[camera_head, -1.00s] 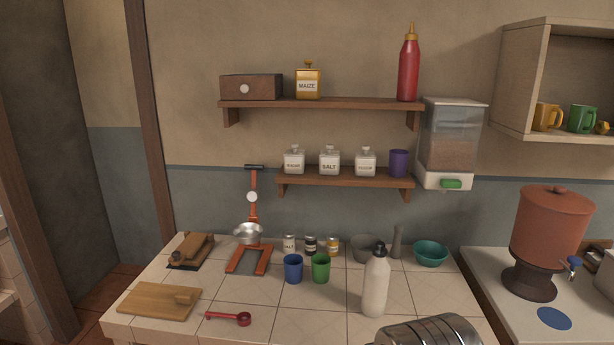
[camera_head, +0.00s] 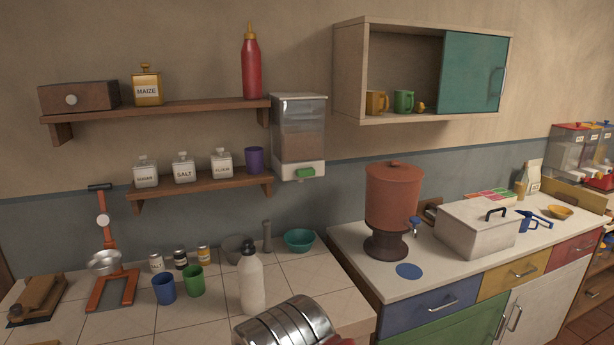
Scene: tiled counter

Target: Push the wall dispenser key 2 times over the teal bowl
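The wall dispenser (camera_head: 300,135) hangs on the wall to the right of the shelves, with brown contents behind its clear front. Its green key (camera_head: 306,173) is on the front of the white base. The teal bowl (camera_head: 299,240) stands on the tiled counter below the dispenser, near the back right corner. It looks empty. My gripper is not recognisable in the view; a ribbed silver shape at the bottom edge hides part of the counter front, and I cannot tell that it is the gripper.
A white bottle (camera_head: 252,280) stands in front of the bowl. A grey pestle (camera_head: 267,236) and mortar (camera_head: 236,248) stand left of it. A blue cup (camera_head: 164,288) and green cup (camera_head: 194,281) are further left. A terracotta urn (camera_head: 392,205) stands on the right counter.

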